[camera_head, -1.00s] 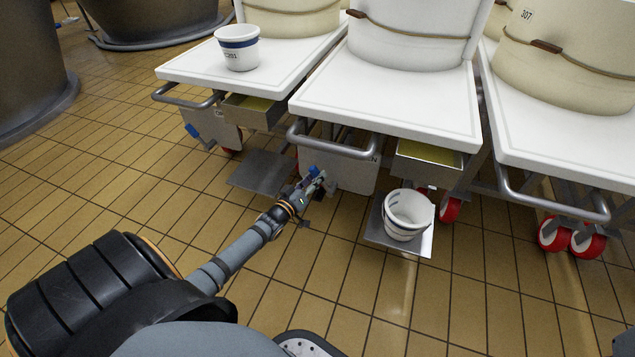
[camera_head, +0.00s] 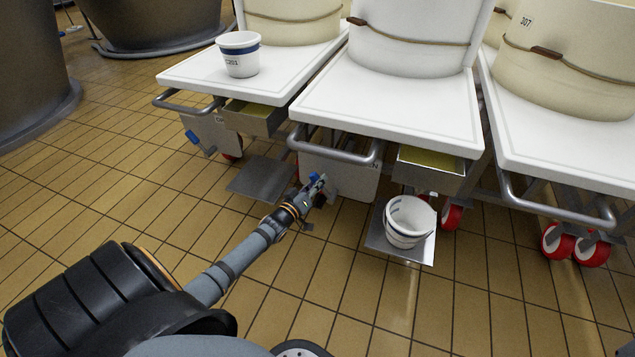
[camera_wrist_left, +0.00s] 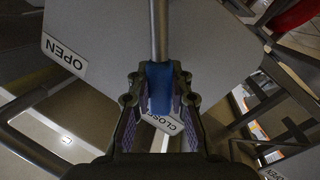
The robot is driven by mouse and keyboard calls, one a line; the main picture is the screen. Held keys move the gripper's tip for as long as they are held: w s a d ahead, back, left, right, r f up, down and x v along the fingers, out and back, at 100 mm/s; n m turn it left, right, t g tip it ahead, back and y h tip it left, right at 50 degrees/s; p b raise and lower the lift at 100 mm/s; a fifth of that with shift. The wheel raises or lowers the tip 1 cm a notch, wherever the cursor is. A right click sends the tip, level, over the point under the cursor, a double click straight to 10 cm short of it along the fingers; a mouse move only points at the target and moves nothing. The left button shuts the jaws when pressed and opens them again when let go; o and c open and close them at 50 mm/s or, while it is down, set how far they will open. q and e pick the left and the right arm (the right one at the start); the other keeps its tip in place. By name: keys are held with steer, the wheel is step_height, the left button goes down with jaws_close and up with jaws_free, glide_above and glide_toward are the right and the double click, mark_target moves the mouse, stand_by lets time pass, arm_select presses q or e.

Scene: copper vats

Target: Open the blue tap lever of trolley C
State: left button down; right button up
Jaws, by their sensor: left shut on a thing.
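The blue tap lever (camera_wrist_left: 159,85) shows in the left wrist view between the two fingers of my left gripper (camera_wrist_left: 160,100), which is shut on it. A grey rod runs from the lever up across a pale panel. An OPEN label (camera_wrist_left: 64,56) is on the panel at left; a CLOSED label (camera_wrist_left: 168,123), partly covered, lies behind the fingers. In the head view my left gripper (camera_head: 317,186) is at the low front panel (camera_head: 345,176) of the middle trolley, below its handle. The lever is mostly hidden there. I cannot read the trolley's letter. My right gripper is not in view.
A white bucket (camera_head: 408,222) stands on a low metal plate (camera_head: 380,238) right of my gripper. The left trolley has another blue lever (camera_head: 194,137) and a bucket (camera_head: 239,54) on top. The right trolley has red wheels (camera_head: 590,250). The tiled floor in front is clear.

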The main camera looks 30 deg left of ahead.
arm_select(q)
steer(key=shift+d+r+m+p, duration=0.2)
steer(key=shift+r+m+p, duration=0.1)
steer(key=shift+p, duration=0.3)
steer(key=m+p, duration=0.1)
steer(key=d+m+p, duration=0.1)
steer(key=p, duration=0.1)
steer(key=d+r+p, duration=0.1)
steer(key=shift+w+m+g+p, duration=0.25)
steer(key=shift+m+g+p, duration=0.1)
steer(key=shift+m+g, duration=0.05)
steer(key=shift+w+d+m+p, duration=0.15)
steer(key=shift+d+m+p, duration=0.4)
steer(key=shift+m+p, duration=0.2)
steer(key=shift+d+f+m+g+y+p, duration=0.1)
steer(key=shift+d+m+g+y+p, duration=0.1)
steer(key=shift+m+g+y+p, duration=0.1)
steer(key=c, duration=1.2)
jaws_free()
